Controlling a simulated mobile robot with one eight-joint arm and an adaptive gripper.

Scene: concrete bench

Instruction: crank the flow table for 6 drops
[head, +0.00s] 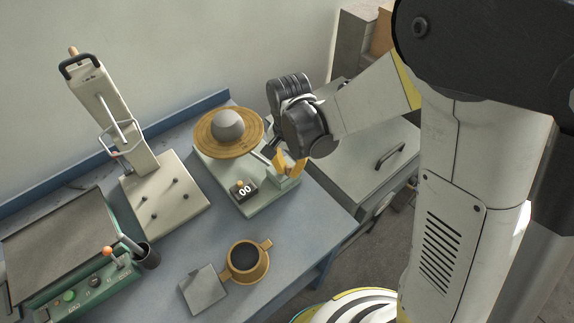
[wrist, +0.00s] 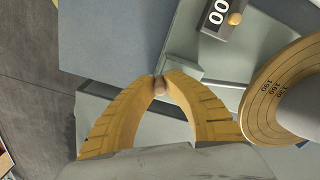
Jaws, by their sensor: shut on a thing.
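The flow table (head: 256,204) stands on the bench, with a round brass disc (head: 209,143) on top and a grey rounded lump (head: 228,125) at its middle. Its counter (head: 243,191) reads 00, and the counter also shows in the wrist view (wrist: 222,17). My gripper (head: 287,165) is at the right side of the flow table. In the wrist view my yellow fingers (wrist: 160,82) are closed on the small brownish crank knob (wrist: 160,87). The fingers hide most of the crank in the head view.
A brass ring mould (head: 264,267) with a dark inside and a grey plate (head: 204,290) lie in front. A tall cream stand (head: 152,207) and a green machine (head: 75,283) are to the left. A grey cabinet (head: 352,190) stands right of the bench.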

